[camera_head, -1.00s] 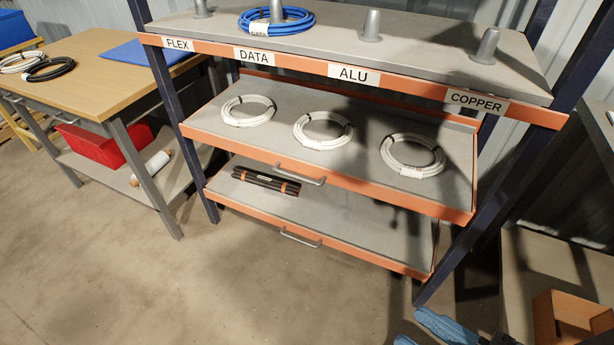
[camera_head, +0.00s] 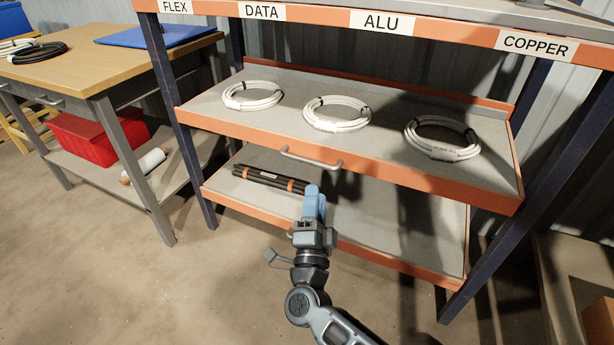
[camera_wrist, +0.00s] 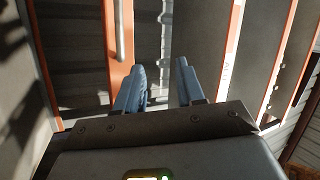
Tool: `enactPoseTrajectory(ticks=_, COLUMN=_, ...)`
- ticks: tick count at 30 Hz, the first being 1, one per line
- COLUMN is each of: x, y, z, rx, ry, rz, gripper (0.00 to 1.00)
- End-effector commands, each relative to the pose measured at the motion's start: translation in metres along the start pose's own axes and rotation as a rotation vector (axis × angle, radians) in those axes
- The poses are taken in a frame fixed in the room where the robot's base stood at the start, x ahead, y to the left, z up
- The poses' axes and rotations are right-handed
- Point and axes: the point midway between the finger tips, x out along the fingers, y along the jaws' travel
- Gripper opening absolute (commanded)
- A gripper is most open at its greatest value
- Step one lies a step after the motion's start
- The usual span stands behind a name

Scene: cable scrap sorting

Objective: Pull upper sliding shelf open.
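The upper sliding shelf (camera_head: 375,151) is a grey board with an orange front edge, carrying white cable coils. Its grey bar handle (camera_head: 311,160) is on the front edge, left of centre; a grey bar handle also shows on an orange edge at upper left in the wrist view (camera_wrist: 118,30). My gripper (camera_head: 313,190) has blue fingers pointing toward the rack. In the head view it appears just below the handle, apart from it. In the wrist view the two fingers (camera_wrist: 161,72) are spread with nothing between them. The lower shelf's handle is hidden behind my arm.
The lower shelf (camera_head: 400,225) holds a black cable bundle (camera_head: 270,179). Above is an orange label rail (camera_head: 330,17) reading FLEX, DATA, ALU, COPPER. Dark blue posts (camera_head: 185,130) flank the shelves. A wooden workbench (camera_head: 100,65) stands left. The floor in front is clear.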

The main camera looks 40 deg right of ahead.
Motion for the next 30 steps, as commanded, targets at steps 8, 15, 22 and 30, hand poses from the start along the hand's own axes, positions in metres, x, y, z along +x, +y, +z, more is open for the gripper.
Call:
enactPoseTrajectory(ticks=8, x=0.057, y=0.038, z=0.061, rx=0.192, ry=0.235, rz=0.162, gripper=0.38)
enactPoseTrajectory(ticks=15, x=0.074, y=0.043, z=0.076, rx=0.247, ry=0.311, rz=0.226, gripper=0.38)
enactPoseTrajectory(ticks=22, x=0.099, y=0.051, z=0.068, rx=0.25, ry=0.317, rz=0.229, gripper=0.38)
enactPoseTrajectory(ticks=30, x=0.135, y=0.06, z=0.058, rx=0.249, ry=0.314, rz=0.228, gripper=0.38)
